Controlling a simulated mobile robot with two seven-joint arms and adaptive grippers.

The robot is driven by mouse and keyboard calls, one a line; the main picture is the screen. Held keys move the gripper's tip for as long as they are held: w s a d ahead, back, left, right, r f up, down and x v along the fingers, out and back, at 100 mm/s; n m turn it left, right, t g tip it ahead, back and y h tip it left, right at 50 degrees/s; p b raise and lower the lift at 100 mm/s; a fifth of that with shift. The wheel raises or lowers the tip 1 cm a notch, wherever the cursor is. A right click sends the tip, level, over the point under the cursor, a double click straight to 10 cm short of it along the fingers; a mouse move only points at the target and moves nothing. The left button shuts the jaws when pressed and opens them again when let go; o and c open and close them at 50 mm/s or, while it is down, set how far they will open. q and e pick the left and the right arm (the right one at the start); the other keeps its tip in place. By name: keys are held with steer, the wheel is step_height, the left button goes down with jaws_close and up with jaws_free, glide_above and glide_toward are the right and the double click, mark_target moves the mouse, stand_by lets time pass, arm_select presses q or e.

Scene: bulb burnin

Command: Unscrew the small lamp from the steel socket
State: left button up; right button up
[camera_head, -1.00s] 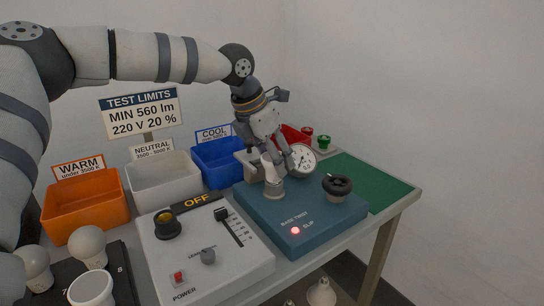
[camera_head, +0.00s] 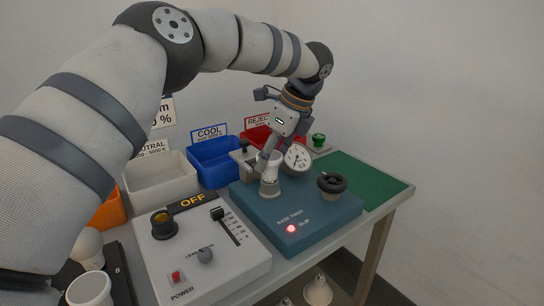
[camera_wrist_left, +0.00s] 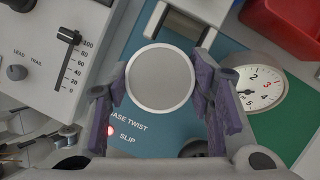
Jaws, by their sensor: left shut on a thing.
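The small lamp (camera_head: 266,163) is white and stands upright in the steel socket (camera_head: 269,188) on the teal base-twist box. In the left wrist view the lamp's flat round grey face (camera_wrist_left: 160,77) with its pale rim hides the socket below. My left gripper (camera_head: 271,156) reaches down over the lamp from the upper right and is shut on it. In the left wrist view its purple finger pads lie on either side of the lamp.
The teal box (camera_head: 325,222) has a lit red SLIP light (camera_head: 291,229), a dial gauge (camera_head: 297,157) close by the gripper and a black knob (camera_head: 332,183). A grey control panel (camera_head: 235,263) reads OFF. Bins stand behind. The green mat (camera_head: 375,182) at right is clear.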

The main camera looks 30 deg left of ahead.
arm_select(q)
steer(key=o, duration=1.1)
steer(key=shift+f, duration=0.1)
steer(key=shift+c, duration=0.2)
